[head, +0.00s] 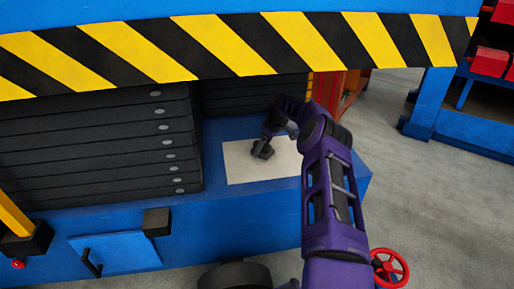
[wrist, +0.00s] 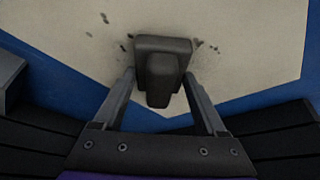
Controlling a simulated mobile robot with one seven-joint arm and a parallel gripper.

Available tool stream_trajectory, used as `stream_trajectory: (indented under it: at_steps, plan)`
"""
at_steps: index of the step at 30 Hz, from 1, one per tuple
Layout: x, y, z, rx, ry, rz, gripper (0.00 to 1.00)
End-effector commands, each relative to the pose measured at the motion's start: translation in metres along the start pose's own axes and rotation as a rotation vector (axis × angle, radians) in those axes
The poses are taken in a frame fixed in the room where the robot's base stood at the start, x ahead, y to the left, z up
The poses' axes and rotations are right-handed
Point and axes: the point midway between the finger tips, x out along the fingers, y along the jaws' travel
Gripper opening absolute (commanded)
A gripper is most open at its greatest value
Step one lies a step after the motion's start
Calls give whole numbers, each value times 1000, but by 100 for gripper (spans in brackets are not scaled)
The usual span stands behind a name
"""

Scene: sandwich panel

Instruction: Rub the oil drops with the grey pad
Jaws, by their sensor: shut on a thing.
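The grey pad (wrist: 161,46) is a dark block with a raised grip. My gripper (wrist: 160,85) is shut on that grip, one finger on each side. The pad rests on or just above a pale panel (wrist: 245,40); I cannot tell whether it touches. Small dark oil drops (wrist: 104,17) show left of the pad, with more specks close to its left and right edges. What lies under the pad is hidden. In the head view, the pad (head: 262,150) and my gripper (head: 265,140) are over the middle of the pale panel (head: 240,172); the drops are too small to see there.
The panel lies on a blue bed (head: 215,195). A stack of black plates (head: 100,145) stands close on its left, and another (head: 255,93) behind. A striped yellow-black beam (head: 240,45) crosses above. A red handwheel (head: 390,267) is at the lower right.

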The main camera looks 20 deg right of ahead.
Motion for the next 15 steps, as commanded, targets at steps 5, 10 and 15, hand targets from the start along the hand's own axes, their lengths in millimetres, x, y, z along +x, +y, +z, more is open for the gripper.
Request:
stream_trajectory:
  at_steps: [5, 10, 15]
  plan:
    - [-1, 5, 6, 1, -2, -1, 30]
    - [-5, 16, 16, 2, -2, 0, 30]
    - [-9, 26, 25, 1, -2, 0, 30]
